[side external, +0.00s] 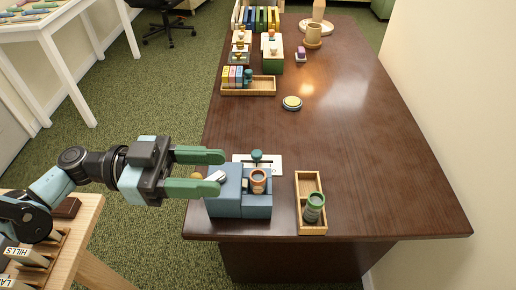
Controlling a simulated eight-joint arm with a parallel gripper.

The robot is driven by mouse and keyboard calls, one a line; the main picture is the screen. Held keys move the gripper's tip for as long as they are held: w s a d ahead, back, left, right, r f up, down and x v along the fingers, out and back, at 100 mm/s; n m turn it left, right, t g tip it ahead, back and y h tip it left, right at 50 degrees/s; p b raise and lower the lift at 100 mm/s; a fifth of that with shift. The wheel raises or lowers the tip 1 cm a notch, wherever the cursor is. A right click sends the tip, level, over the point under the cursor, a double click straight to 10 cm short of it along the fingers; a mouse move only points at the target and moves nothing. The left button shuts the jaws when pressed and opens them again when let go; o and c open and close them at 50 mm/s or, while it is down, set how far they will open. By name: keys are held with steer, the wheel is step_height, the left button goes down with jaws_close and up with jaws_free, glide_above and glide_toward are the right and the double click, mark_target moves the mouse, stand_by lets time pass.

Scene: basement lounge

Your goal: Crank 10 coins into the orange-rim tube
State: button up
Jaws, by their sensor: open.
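The orange-rim tube (258,183) stands upright at the blue box (225,200) near the front left of the dark table. I cannot tell whether it sits in or on the box. No loose coins are distinguishable.
A green-rim tube (314,207) leans in a wooden tray (309,181) right of the box. A white plate with a teal knob (257,156) lies behind. A round disc (292,103) and another tray (262,92) are farther back. The table's right side is clear.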

steer(key=s+d+r, duration=0.2)
steer(key=s+r, duration=0.3)
steer(key=s, duration=0.4)
steer(key=shift+s+r, duration=0.2)
steer(key=shift+r, duration=0.15)
steer(key=shift+c, duration=0.3)
steer(key=w+a+r+n+g, duration=0.1)
steer(key=w+r+n+g, duration=0.2)
steer(key=w+r+n, duration=0.45)
steer(key=w+a+f+n+g+y, duration=0.1)
steer(key=w+a+n+g, duration=0.2)
steer(key=w+a+n, duration=0.6)
steer(key=w+a+f+n+g+y, duration=0.25)
steer(key=a+n, duration=0.25)
steer(key=n, duration=0.9)
glide_toward(191, 175)
steer(key=shift+m+g+h, duration=0.25)
steer(key=shift+g+h, duration=0.1)
steer(key=x, duration=0.7)
steer(key=f+x, duration=0.1)
steer(key=x, duration=0.3)
steer(key=shift+w+f, duration=0.1)
steer(key=shift+w, duration=0.05)
